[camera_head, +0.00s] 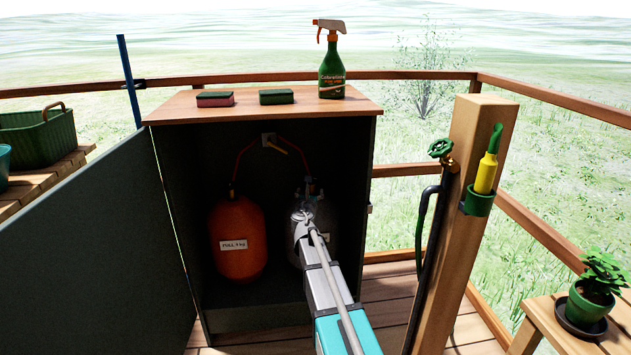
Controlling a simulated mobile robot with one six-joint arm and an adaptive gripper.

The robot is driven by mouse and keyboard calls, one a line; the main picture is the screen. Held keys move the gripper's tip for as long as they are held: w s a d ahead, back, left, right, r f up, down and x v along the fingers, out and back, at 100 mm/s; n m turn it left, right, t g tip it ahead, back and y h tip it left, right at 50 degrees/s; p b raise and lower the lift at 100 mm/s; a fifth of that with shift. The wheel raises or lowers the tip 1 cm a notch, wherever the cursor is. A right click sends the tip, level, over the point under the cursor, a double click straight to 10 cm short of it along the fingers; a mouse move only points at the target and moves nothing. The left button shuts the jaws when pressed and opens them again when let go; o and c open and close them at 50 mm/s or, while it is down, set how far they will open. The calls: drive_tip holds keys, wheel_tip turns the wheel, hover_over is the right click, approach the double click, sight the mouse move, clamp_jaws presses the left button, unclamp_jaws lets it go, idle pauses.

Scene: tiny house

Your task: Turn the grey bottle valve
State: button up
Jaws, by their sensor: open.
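The grey bottle (326,213) stands inside the dark cabinet on the right, beside an orange bottle (237,240) with a white label. My arm reaches into the cabinet and covers much of the grey bottle. My gripper (304,205) is at the grey bottle's upper front, open. The grey bottle's valve (310,186) shows small at its top, just above my gripper. I cannot tell whether the fingers touch the valve or are around it.
The cabinet door (95,265) stands open at left. Hoses run from the bottles to a fitting (269,140) on the back wall. A wooden post (470,210) with a green tap (440,148) and hose stands at right. Sponges and a spray bottle (332,75) stand on the cabinet top.

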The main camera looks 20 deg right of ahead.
drive_tip(key=x, duration=0.8)
drive_tip(key=shift+w+d, duration=0.15)
drive_tip(key=shift+w, duration=0.05)
